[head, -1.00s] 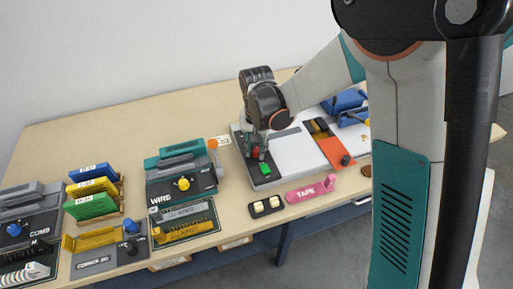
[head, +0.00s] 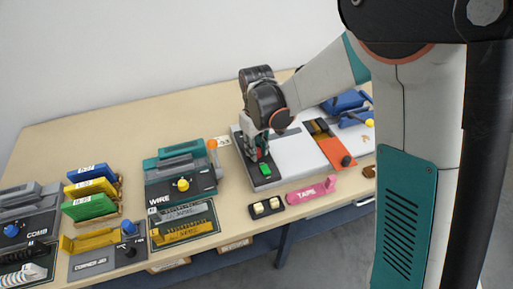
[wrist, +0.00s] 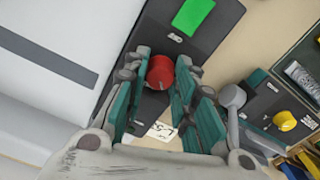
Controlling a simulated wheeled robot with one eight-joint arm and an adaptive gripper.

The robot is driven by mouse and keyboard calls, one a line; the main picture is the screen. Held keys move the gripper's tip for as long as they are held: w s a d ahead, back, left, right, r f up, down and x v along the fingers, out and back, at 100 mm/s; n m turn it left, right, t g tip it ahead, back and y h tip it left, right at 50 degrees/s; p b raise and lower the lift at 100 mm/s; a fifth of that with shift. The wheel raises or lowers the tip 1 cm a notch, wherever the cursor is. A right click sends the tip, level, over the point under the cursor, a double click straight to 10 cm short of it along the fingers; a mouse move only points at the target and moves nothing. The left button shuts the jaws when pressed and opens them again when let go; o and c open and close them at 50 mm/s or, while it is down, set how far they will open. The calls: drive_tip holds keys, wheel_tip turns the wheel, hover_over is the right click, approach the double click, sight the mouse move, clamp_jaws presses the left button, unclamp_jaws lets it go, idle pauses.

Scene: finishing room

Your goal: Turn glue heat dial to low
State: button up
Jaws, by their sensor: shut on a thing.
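The red dial (wrist: 160,72) sits on the dark control strip of a white-bedded machine, near a green button (wrist: 193,16). In the wrist view my gripper (wrist: 161,80) has its teal-padded fingers on both sides of the red dial and is shut on it. In the head view my gripper (head: 258,151) reaches down onto the dark strip (head: 262,184), just behind the green button (head: 265,169). The fingers mostly hide the dial there. Its pointer and any heat marks cannot be read. A small white label (wrist: 161,131) lies near the fingers.
A teal wire machine (head: 180,165) with a yellow knob and an orange-tipped lever (head: 212,145) stands left of my gripper. A cream-buttoned switch box (head: 266,207) and a pink tape holder (head: 312,191) lie in front. An orange unit (head: 334,151) is to the right.

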drive_tip(key=n, duration=0.5)
drive_tip(key=shift+n, duration=0.3)
idle(0.4)
drive_tip(key=o, duration=1.1)
drive_tip(key=shift+r, duration=0.1)
wheel_tip(320, 180, up, 12)
drive_tip(key=shift+f, duration=0.1)
drive_tip(key=shift+d, duration=0.1)
